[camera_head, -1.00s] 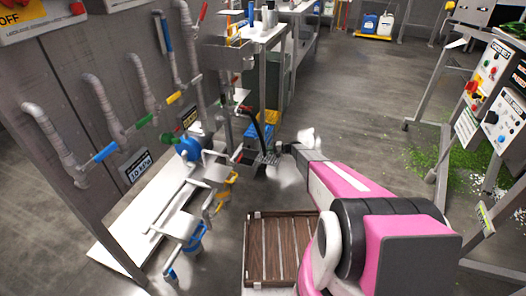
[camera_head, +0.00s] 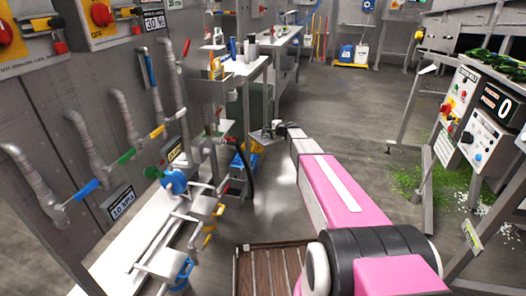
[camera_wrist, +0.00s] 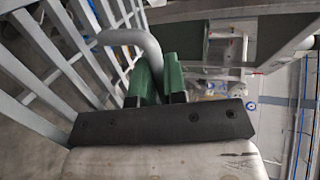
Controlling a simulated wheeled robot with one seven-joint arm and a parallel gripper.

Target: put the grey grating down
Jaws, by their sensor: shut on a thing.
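The grey grating (camera_wrist: 32,90) fills the left of the wrist view as pale grey bars with gaps between them, tilted in the picture. A curved grey handle (camera_wrist: 136,38) stands beside its bars. My gripper (camera_wrist: 157,78) has green fingers, shut on this handle. In the head view my gripper (camera_head: 277,128) is at the far end of my pink arm, in front of the steel bench. Something small and grey shows beside it there, too small to make out in detail. Most of the grating is out of the wrist frame.
A steel bench (camera_head: 262,62) stands beyond my gripper, with yellow and blue crates below. Pipes and valves line the left wall, above a white board (camera_head: 112,262). A brown slatted tray (camera_head: 262,268) is near me. A control panel (camera_head: 480,125) stands right. The middle floor is clear.

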